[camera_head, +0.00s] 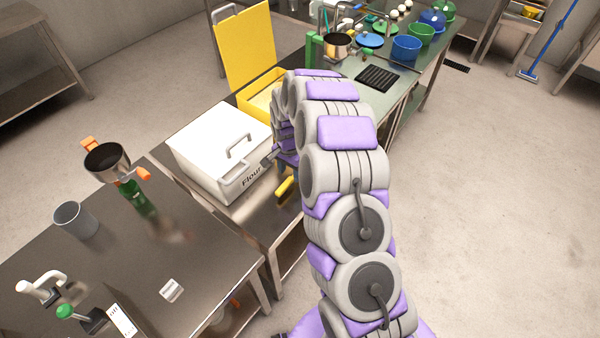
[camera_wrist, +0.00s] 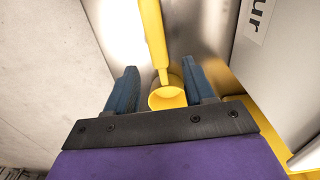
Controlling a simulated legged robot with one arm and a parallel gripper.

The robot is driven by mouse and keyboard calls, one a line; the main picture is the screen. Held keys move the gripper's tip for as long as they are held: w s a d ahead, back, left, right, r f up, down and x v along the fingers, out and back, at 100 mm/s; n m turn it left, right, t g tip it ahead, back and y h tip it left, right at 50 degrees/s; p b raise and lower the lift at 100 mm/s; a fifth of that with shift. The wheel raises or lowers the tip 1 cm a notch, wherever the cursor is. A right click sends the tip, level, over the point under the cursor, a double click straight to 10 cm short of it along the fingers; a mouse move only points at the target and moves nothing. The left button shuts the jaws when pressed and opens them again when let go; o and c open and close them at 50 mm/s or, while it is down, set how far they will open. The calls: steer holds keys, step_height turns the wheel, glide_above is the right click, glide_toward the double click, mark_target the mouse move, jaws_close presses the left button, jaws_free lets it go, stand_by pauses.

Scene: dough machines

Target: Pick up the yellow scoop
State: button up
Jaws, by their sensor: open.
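The yellow scoop (camera_head: 286,187) lies on the steel table in front of the white flour bin. In the wrist view the scoop (camera_wrist: 154,45) shows its long handle reaching toward the top of the picture and its round cup low, between my fingers. My gripper (camera_wrist: 161,80) is open, with one blue finger on each side of the scoop and gaps on both sides. I cannot tell how far the fingertips are above the scoop. In the head view my arm hides most of the gripper and part of the scoop's surroundings.
The white flour bin (camera_head: 222,145) stands close beside the scoop. A yellow bin (camera_head: 263,96) with its lid raised is behind it. The near table holds a grey cup (camera_head: 75,220) and a pan (camera_head: 107,160). Open floor lies to the right.

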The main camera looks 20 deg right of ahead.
mark_target(290, 178)
steer(key=shift+d+f, duration=0.15)
steer(key=shift+f, duration=0.4)
steer(key=f, duration=0.3)
steer(key=f+b, duration=0.1)
steer(key=shift+a+f, duration=0.3)
steer(key=shift+f, duration=0.05)
steer(key=shift+d, duration=0.1)
jaws_close()
